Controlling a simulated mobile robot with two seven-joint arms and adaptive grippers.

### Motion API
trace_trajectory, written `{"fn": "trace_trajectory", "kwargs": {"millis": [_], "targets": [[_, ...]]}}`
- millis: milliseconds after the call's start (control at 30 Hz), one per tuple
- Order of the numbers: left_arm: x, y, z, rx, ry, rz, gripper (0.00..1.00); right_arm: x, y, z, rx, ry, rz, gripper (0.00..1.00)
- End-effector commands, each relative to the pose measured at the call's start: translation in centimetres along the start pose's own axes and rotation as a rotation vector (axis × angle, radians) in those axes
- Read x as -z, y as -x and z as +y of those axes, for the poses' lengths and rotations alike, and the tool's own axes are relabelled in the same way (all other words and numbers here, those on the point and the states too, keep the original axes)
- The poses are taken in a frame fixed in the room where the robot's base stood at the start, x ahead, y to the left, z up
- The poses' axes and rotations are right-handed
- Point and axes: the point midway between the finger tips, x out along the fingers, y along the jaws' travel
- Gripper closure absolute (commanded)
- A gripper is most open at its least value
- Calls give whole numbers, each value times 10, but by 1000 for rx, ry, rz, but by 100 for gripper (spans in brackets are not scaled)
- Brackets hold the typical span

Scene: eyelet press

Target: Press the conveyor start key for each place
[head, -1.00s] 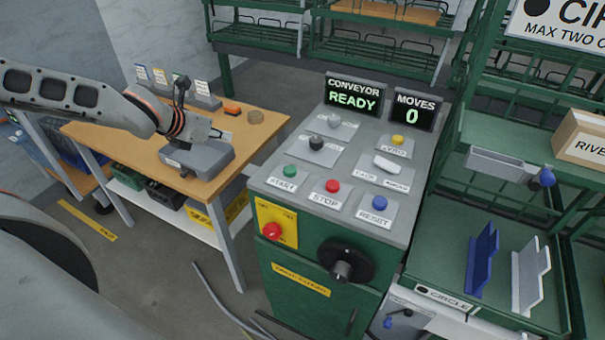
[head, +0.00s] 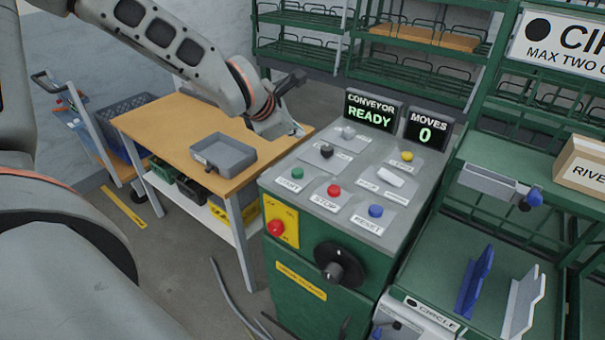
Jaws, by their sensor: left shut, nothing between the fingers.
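The conveyor console (head: 283,193) stands in the middle, with a green START key (head: 297,172) at the left of its sloped top. The red STOP key (head: 333,190) and blue RESET key (head: 376,211) lie to its right. The conveyor display (head: 370,109) reads READY and the moves display (head: 427,131) reads 0. My left gripper (head: 294,131) is shut and empty, above the right end of the wooden table and behind and left of the console's top. It is apart from the START key in the picture; its fingertips are hard to make out. My right gripper is not in view.
A grey tray (head: 223,154) sits on the wooden table (head: 178,122). The console also carries a black knob (head: 326,152), a yellow button (head: 407,156) and a red button (head: 276,228) on its yellow front plate. Green racks (head: 460,235) stand behind and right.

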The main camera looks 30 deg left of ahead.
Motion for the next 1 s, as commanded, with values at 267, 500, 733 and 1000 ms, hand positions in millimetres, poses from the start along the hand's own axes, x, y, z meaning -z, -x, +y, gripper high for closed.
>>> {"fn": "trace_trajectory", "kwargs": {"millis": [267,500,733,1000], "targets": [[0,0,0,0,-3,0,100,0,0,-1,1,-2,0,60],[2,-3,-2,-1,-2,0,100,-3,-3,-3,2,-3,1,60],[12,-17,-12,-1,-1,1,100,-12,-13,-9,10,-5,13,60],[32,-43,-31,2,-1,3,100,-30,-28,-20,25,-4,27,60]]}}
